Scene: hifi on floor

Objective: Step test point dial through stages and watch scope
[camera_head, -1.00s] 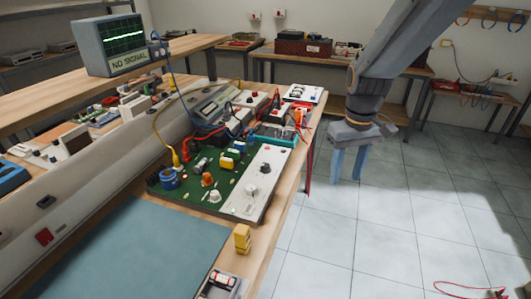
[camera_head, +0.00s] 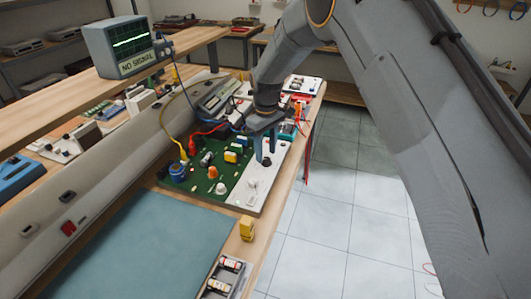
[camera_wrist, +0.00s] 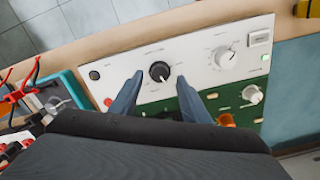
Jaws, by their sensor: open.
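My gripper (camera_head: 264,150) is open over the white control panel (camera_head: 268,190) of the green circuit board (camera_head: 205,185). In the wrist view my two blue fingers (camera_wrist: 160,100) stand apart on either side below a black dial (camera_wrist: 160,71) with a white pointer mark. I cannot tell whether they touch the panel. A white dial (camera_wrist: 225,58) sits on the same panel, to the right of the black one. The white dial also shows in the head view (camera_head: 252,183). The scope (camera_head: 117,47) stands on the upper shelf at left, reading "NO SIGNAL" below a green trace.
A yellow block (camera_head: 246,228) and a tray of small parts (camera_head: 225,274) lie near the bench's front edge. A teal mat (camera_head: 150,245) is bare. Red, blue and yellow leads run around the board. The tiled floor at right is clear.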

